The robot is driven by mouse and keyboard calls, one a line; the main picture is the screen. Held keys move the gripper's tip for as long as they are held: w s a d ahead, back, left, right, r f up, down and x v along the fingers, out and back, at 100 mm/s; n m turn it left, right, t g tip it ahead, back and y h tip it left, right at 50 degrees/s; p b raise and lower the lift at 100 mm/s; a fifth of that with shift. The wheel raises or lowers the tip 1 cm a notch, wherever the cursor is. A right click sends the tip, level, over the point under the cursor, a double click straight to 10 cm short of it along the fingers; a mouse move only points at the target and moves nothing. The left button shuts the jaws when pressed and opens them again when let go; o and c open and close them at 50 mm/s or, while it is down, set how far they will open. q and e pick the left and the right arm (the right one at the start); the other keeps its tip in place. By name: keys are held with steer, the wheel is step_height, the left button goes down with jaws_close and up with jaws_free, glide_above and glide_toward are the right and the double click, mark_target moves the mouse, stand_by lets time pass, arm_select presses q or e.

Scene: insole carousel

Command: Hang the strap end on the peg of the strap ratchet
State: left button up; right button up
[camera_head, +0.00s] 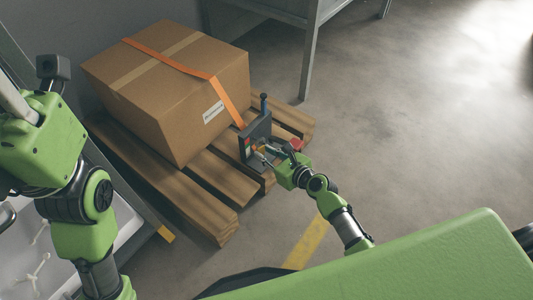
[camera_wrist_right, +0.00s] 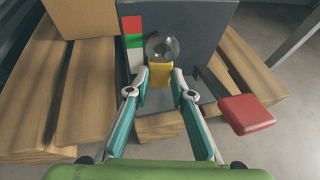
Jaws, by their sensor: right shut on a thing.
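The strap ratchet (camera_head: 257,132) is a dark grey upright plate with a black lever, standing on the pallet at the box's right side. An orange strap (camera_head: 225,95) runs over the box and down to it. In the right wrist view the ratchet plate (camera_wrist_right: 195,30) fills the back, with a round, glassy grey peg head (camera_wrist_right: 162,48) in front of it. My right gripper (camera_head: 262,152) is shut on a small yellow piece (camera_wrist_right: 160,75), just below and partly overlapping the peg head. I cannot tell whether they touch. My left arm shows at the left, but its fingertips do not.
A cardboard box (camera_head: 180,85) sits on a wooden pallet (camera_head: 215,215). A red block (camera_wrist_right: 245,113) is close on the right of my right fingers. A grey table leg (camera_head: 308,60) stands behind. The concrete floor (camera_head: 430,150) to the right is clear.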

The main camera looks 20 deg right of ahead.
steer(key=o, duration=1.2)
steer(key=shift+c, duration=0.2)
steer(key=v, duration=1.2)
steer(key=shift+r, duration=0.2)
